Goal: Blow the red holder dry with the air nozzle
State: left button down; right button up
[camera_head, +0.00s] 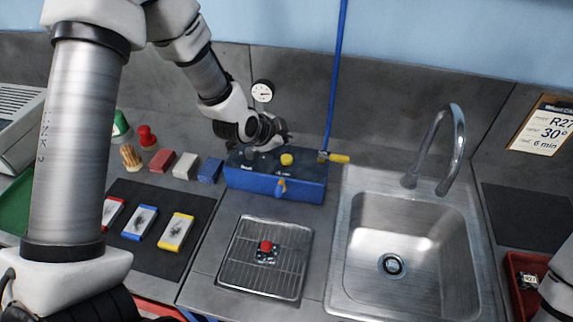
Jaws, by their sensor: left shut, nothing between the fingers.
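The red holder (266,247), a small red-topped piece with a dark and metal base, sits on the wire rack (238,282) in front of the blue box. What looks like the air nozzle (337,158), with a yellow handle and a blue hose, rests at the back right corner of the blue box (262,184). My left gripper (272,138) is shut and empty, above the back left of the box, left of the nozzle and apart from the holder. My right gripper (536,282) shows only partly at the lower right edge, and its fingers are unclear.
The box has a yellow knob (287,159) and an orange knob (281,187). A steel sink (345,250) with a tall faucet (460,150) lies right of the rack. A black mat (165,252) with several coloured cards and several small blocks lie to the left. A red tray (512,262) is far right.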

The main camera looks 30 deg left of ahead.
aim_at(286, 159)
pick_arm(q)
notch_tip(286, 159, down, 3)
jog(key=shift+w+f+b, duration=0.1)
jog(key=shift+b, duration=0.6)
jog(key=shift+w+f, duration=0.15)
jog(key=shift+f, duration=0.25)
pick_arm(e)
notch_tip(286, 159, down, 3)
jog(key=shift+w+r, duration=0.1)
jog(key=shift+w, duration=0.05)
pick_arm(q)
jog(key=shift+r, duration=0.15)
jog(key=shift+f+b, duration=0.4)
jog(key=shift+f, duration=0.05)
pick_arm(e)
jog(key=shift+f, duration=0.2)
